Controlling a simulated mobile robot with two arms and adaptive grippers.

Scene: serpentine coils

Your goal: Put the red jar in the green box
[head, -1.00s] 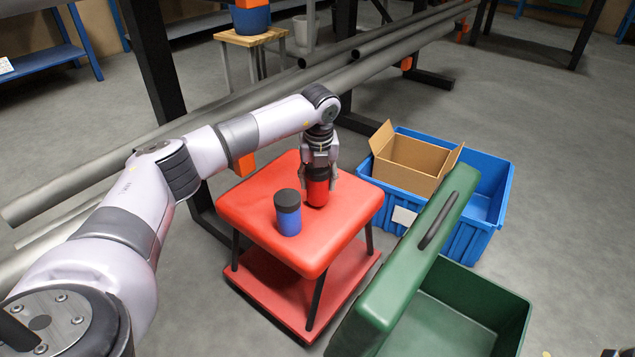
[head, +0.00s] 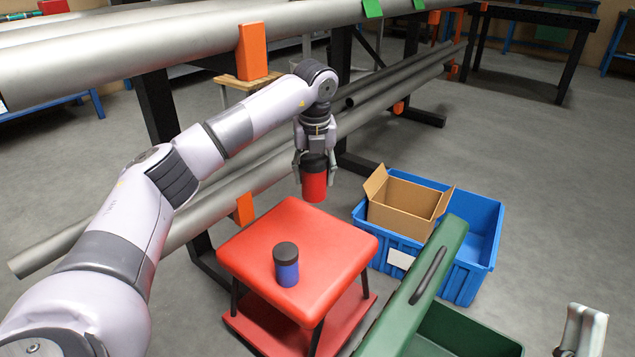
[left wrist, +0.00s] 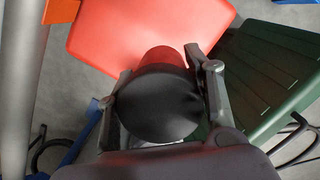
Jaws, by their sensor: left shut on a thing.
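The red jar (head: 314,184) with a black lid is held upright in my left gripper (head: 314,166), above the far edge of the red stool. In the left wrist view, the jar's black lid (left wrist: 158,104) and red side sit between the two fingers of my left gripper (left wrist: 163,90). The green box (head: 457,330) stands open on the floor at the lower right, its lid (head: 418,290) raised on the left side. My right gripper (head: 582,330) shows only in part at the lower right edge; its fingers cannot be made out clearly.
A blue jar (head: 287,270) with a dark lid stands on the red stool (head: 330,240). A blue crate (head: 463,285) holding an open cardboard box (head: 400,212) is behind the green box. Grey pipes (head: 190,38) on a rack run behind the stool.

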